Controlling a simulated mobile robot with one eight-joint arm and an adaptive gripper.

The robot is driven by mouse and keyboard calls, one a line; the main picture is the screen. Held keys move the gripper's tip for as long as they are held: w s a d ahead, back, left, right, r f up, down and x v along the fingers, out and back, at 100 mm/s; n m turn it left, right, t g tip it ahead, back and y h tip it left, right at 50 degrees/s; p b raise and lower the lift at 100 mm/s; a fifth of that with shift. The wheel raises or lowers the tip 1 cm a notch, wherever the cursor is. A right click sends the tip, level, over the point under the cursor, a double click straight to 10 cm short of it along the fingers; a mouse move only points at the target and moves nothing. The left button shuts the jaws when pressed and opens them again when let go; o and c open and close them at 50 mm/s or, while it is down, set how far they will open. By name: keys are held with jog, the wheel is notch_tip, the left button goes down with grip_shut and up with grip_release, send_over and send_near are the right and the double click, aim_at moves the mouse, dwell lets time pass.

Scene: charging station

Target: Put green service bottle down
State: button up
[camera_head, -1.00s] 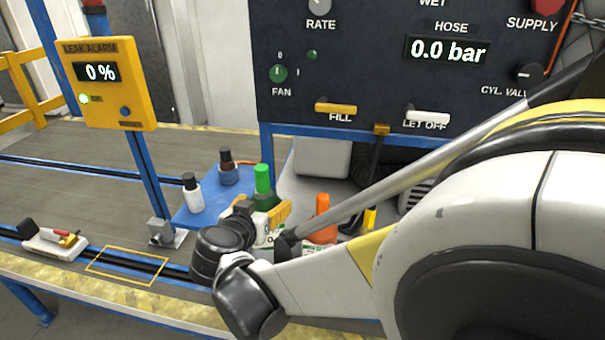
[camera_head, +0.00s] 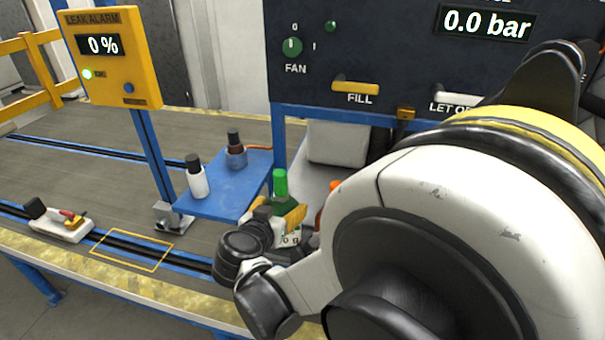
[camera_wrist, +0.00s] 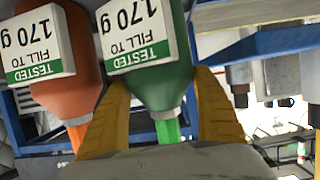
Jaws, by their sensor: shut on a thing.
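The green service bottle (camera_head: 280,183) stands up between the yellow fingers of my gripper (camera_head: 287,222), just right of the blue shelf in the head view. In the wrist view, where labels appear upside down, my gripper (camera_wrist: 160,112) is shut on the green bottle (camera_wrist: 150,85). The bottle has a white and green "TESTED FILL TO 170 g" label. Its base is out of sight, so I cannot tell whether it touches a surface. An orange bottle (camera_wrist: 75,88) with a like label is close beside it. My arm mostly hides the orange bottle in the head view.
A blue shelf (camera_head: 222,200) holds a white bottle (camera_head: 196,177) and a dark-capped bottle in a holder (camera_head: 236,153). A yellow outlined rectangle (camera_head: 131,250) on the bench is empty; a small white device (camera_head: 62,222) lies left of it. The leak alarm post (camera_head: 152,155) stands behind.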

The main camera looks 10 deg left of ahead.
jog(key=shift+f, duration=0.4)
jog(key=shift+r, duration=0.15)
jog(key=o, duration=1.4)
jog(key=p+v, duration=0.4)
jog(key=v, duration=0.8)
